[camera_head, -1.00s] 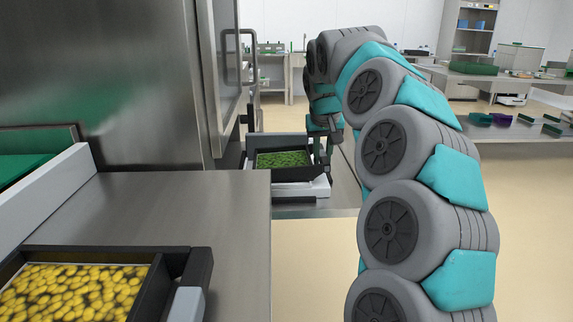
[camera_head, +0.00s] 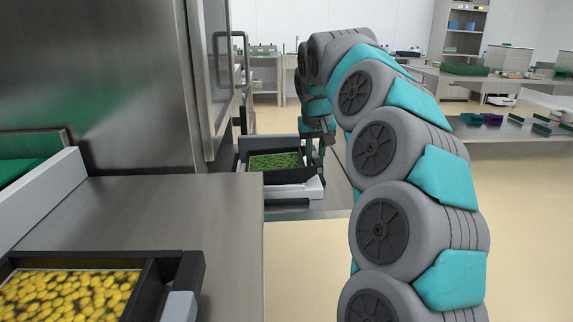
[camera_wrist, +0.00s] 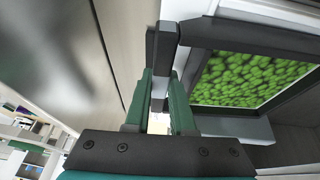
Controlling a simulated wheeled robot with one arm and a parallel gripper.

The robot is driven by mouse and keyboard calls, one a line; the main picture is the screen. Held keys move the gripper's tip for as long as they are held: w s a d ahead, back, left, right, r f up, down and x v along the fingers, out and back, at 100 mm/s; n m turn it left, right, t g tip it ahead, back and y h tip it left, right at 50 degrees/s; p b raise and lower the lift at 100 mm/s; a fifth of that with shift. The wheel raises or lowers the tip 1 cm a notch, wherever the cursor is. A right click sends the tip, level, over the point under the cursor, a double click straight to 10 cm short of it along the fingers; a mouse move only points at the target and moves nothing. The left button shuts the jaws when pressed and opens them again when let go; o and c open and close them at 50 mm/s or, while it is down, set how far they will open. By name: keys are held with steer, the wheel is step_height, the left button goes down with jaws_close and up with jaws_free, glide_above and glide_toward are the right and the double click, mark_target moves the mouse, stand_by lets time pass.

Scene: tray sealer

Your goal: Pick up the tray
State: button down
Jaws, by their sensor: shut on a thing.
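The tray (camera_head: 290,177) is dark-rimmed and filled with green food, and sits in a light frame beyond the near counter in the head view. In the wrist view the tray's dark rim (camera_wrist: 240,34) and green contents lie right of my gripper. My gripper (camera_wrist: 172,60) is shut on the tray at its edge, with the green-backed fingers close together; the exact contact is partly hidden by the fingers. In the head view my gripper (camera_head: 316,158) is small, at the tray's right side. I cannot tell whether the tray is lifted clear of the frame.
A second dark tray with yellow food (camera_head: 72,295) lies at the near left by the steel counter (camera_head: 150,215). A large steel machine body (camera_head: 90,80) with an open door stands on the left. Open floor (camera_head: 400,230) lies to the right; benches stand behind.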

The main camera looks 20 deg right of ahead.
steer(key=shift+r, duration=0.1)
steer(key=shift+r+p, duration=0.4)
steer(key=shift+r, duration=4.75)
steer(key=shift+w+a+p, duration=0.2)
steer(key=shift+a+p, duration=0.1)
steer(key=shift+p, duration=0.1)
steer(key=f, duration=0.2)
steer(key=a+f+p, duration=0.1)
steer(key=shift+s+f+y, duration=0.15)
steer(key=shift+f+y, duration=0.25)
steer(key=shift+f, duration=0.1)
